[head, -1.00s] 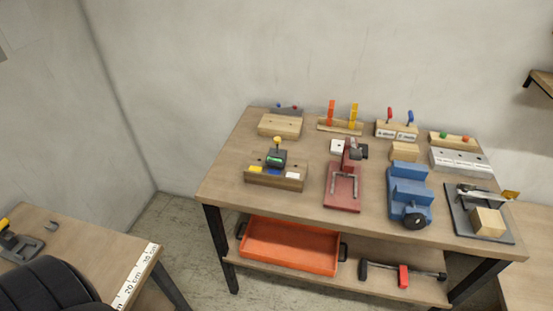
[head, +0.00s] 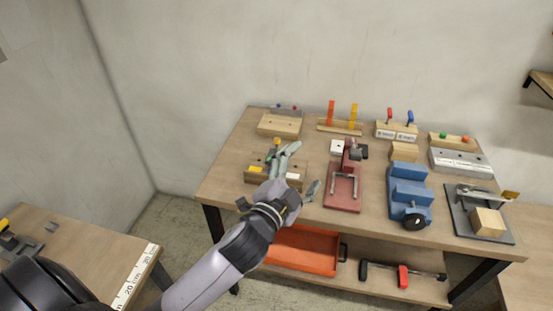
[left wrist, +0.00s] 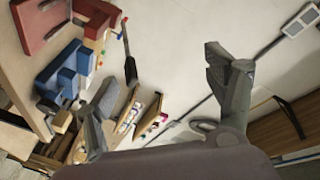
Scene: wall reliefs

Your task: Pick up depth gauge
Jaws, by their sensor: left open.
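The depth gauge (head: 277,141) seems to be the small dark device with a yellow knob on the wooden block (head: 254,180) at the left of the workbench. In the head view its knob shows, while most of its body is hidden behind my left gripper (head: 304,167). The gripper is open and empty, with its fingers spread in front of and over the block's right part. I cannot tell how far it is from the gauge. The left wrist view shows both fingers (left wrist: 162,80) wide apart with nothing between them. I cannot make out the gauge there.
A red vise (head: 342,192) and a blue vise (head: 409,195) stand right of the gripper. Wooden holders (head: 279,125) line the back of the workbench. An orange tray (head: 315,255) and a clamp (head: 403,275) lie on the lower shelf. Another table (head: 85,255) is at left.

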